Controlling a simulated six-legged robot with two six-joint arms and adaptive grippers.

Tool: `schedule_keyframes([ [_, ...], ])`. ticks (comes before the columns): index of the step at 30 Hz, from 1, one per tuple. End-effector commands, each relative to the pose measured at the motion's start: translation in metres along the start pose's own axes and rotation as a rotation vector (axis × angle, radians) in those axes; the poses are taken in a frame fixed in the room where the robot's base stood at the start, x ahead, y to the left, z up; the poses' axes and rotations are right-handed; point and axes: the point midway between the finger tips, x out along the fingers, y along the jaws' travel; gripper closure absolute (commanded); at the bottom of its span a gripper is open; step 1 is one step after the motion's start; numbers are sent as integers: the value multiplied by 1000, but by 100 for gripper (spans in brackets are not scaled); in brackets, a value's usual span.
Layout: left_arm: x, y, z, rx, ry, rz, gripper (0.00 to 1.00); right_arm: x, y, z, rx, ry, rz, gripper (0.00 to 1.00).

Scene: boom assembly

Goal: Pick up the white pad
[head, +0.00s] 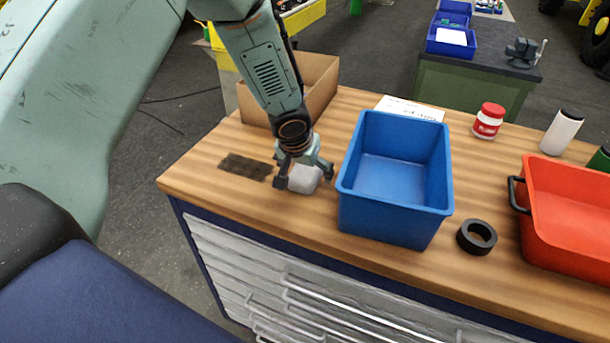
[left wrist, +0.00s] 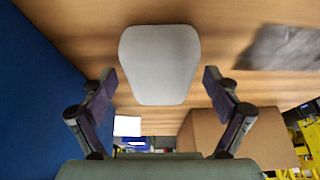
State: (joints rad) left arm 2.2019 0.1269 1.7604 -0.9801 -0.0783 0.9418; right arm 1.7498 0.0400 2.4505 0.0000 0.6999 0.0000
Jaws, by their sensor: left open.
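The white pad (head: 304,179) lies on the wooden workbench, left of the blue bin. My left gripper (head: 303,180) is open, right above the pad, with its fingers on either side of it in the head view. In the left wrist view the pad (left wrist: 160,64) appears centred ahead, and the open fingers of my left gripper (left wrist: 158,84) stand apart to its left and right. Clear gaps show between the fingers and the pad there. My right gripper is in neither view.
A blue bin (head: 397,216) stands close right of the gripper. A cardboard box (head: 318,78) is behind it, and a dark flat patch (head: 246,167) lies to the left. Further right are a black ring (head: 476,237), a red-and-white jar (head: 489,121) and a red bin (head: 566,248).

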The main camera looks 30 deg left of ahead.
Motion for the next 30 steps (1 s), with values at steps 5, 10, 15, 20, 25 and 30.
schedule_keyframes([
  [5,0,0,0,1,0,0,11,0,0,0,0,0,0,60],
  [10,0,0,0,0,0,0,23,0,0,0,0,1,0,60],
  [15,0,0,0,0,-1,0,38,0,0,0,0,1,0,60],
  [20,0,0,0,0,0,0,51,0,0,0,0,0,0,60],
  [25,0,0,0,0,0,0,66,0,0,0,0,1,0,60],
  [30,0,0,1,0,-1,0,69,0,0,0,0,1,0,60],
])
